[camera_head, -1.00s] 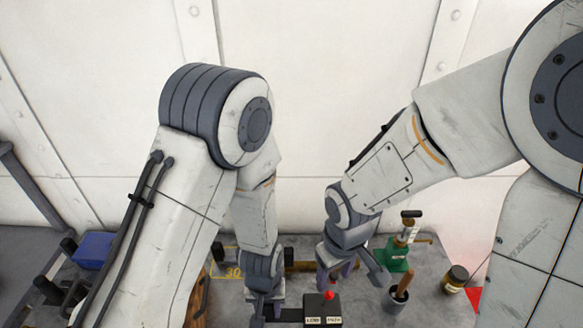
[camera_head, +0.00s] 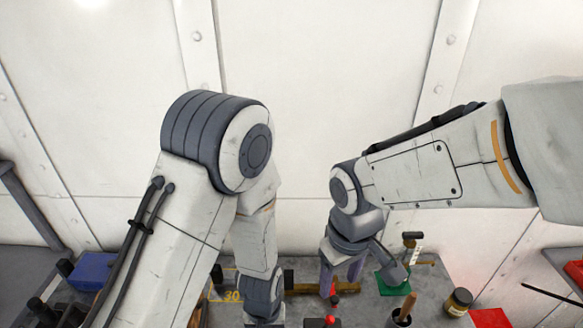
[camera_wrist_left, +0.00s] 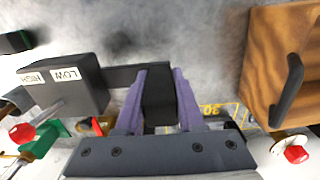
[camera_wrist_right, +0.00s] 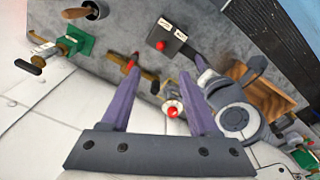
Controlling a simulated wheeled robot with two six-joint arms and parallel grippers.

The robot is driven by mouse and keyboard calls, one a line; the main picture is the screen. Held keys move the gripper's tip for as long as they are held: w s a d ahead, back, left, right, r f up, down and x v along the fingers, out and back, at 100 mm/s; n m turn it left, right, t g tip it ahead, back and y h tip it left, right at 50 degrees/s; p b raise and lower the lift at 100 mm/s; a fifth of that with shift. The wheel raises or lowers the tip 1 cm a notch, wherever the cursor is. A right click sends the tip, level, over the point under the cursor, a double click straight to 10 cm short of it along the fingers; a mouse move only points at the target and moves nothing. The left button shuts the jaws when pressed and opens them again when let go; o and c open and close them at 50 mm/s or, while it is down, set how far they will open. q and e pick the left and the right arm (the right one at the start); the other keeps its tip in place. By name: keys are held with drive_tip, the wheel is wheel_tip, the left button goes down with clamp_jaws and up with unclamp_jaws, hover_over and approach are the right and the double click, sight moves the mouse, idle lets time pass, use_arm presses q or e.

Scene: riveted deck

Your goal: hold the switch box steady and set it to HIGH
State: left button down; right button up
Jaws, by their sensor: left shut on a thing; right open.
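The dark switch box (camera_wrist_left: 75,95) shows in the left wrist view with white HIGH and LOW labels. Its metal lever ends in a red knob (camera_wrist_left: 21,133); which label it leans to I cannot tell. My left gripper (camera_wrist_left: 160,95) is shut on the black bar that extends from the box's side. In the head view only the red knob (camera_head: 330,321) and a sliver of box show at the bottom edge. My right gripper (camera_head: 340,282) is open and empty, above and behind the box. In the right wrist view the box (camera_wrist_right: 176,44) lies beyond its open fingers (camera_wrist_right: 167,65).
A green-based tool (camera_head: 393,282), a pot with a wooden handle (camera_head: 401,317) and a dark jar (camera_head: 459,301) stand to the right. A blue box (camera_head: 92,270) sits at the left. A wooden block with a black handle (camera_wrist_left: 278,60) lies near my left gripper.

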drive_tip(key=m+g, duration=0.1)
drive_tip(key=m, duration=1.9)
approach(330, 317)
drive_tip(key=shift+s+f, duration=0.15)
drive_tip(key=shift+f, duration=5.35)
clamp_jaws()
